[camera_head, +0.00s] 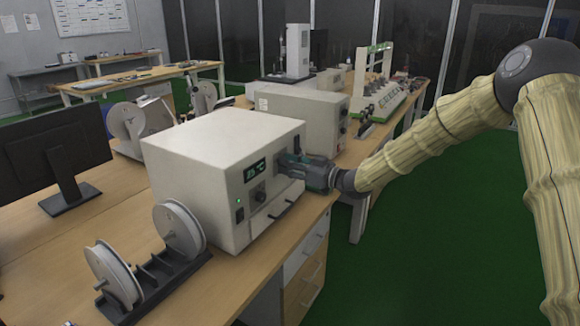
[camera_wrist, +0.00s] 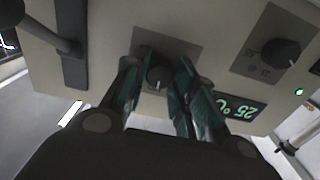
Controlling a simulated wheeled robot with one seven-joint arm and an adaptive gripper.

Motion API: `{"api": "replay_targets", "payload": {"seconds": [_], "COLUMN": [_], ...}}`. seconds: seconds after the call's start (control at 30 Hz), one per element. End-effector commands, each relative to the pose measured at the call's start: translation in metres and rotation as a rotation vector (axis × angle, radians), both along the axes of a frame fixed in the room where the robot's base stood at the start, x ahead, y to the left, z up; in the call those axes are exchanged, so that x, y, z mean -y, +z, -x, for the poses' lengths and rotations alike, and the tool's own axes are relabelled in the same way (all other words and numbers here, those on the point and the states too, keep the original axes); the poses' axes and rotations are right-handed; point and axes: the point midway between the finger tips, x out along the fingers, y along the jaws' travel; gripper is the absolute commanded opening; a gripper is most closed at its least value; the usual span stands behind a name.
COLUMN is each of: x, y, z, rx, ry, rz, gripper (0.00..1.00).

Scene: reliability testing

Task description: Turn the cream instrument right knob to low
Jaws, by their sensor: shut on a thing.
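The cream instrument (camera_head: 215,150) stands on the wooden bench with a green-lit display (camera_head: 255,171) on its front. Its left knob (camera_head: 260,196) is black and sits below the display, and it also shows in the wrist view (camera_wrist: 281,53). My gripper (camera_head: 287,162) reaches the right part of the front panel from the right. In the wrist view the right knob (camera_wrist: 159,77) is dark with a pale mark, and my gripper's fingers (camera_wrist: 157,72) are closed on its two sides. The head view hides this knob behind the gripper. Its dial marks are not readable.
Another cream instrument (camera_head: 300,112) stands behind. The space over the green floor (camera_head: 400,250) in front is clear.

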Motion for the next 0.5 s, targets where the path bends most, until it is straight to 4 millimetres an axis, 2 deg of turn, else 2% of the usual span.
{"api": "replay_targets", "payload": {"seconds": [0.5], "x": [-0.0014], "y": [-0.0048], "z": [0.0011], "rx": [0.331], "ry": [0.003], "rz": [0.242], "gripper": [0.03]}}
